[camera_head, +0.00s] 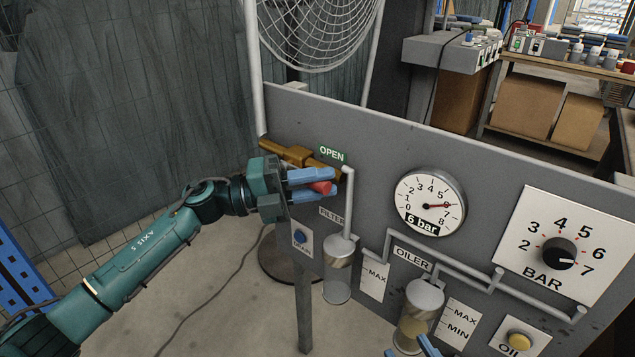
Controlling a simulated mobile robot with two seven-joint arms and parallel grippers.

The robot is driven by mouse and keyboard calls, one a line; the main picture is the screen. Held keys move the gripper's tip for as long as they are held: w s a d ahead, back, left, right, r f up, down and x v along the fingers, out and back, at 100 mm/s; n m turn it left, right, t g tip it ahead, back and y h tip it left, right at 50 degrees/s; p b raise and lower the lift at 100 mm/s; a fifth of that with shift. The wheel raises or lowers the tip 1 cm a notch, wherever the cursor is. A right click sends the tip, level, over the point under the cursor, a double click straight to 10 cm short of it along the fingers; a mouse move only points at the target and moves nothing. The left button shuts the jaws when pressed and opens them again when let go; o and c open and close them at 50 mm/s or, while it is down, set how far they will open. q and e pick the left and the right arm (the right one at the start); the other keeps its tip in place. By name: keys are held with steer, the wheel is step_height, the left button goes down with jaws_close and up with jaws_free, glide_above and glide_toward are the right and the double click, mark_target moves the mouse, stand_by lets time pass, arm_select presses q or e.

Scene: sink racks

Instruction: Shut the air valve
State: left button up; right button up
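The air valve is a brass-coloured fitting (298,154) on a pipe at the left end of the grey panel. Its red handle (322,187) shows between the blue fingers of my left gripper (316,184), below the green OPEN label (332,154). The fingers lie close on both sides of the handle with no clear gap, and they hide part of it and of the valve body. Only blue fingertips of my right gripper (410,349) show at the bottom edge, spread apart below the oiler with nothing seen between them.
The grey panel (385,150) carries a round gauge (429,203) reading near 6 bar, a black BAR knob (559,253), a filter bowl (338,270), an oiler bowl (418,315) and pipes. A blue drain button (300,236) sits below the valve. A wire fan guard (318,30) stands behind.

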arm_select(q)
jaws_close()
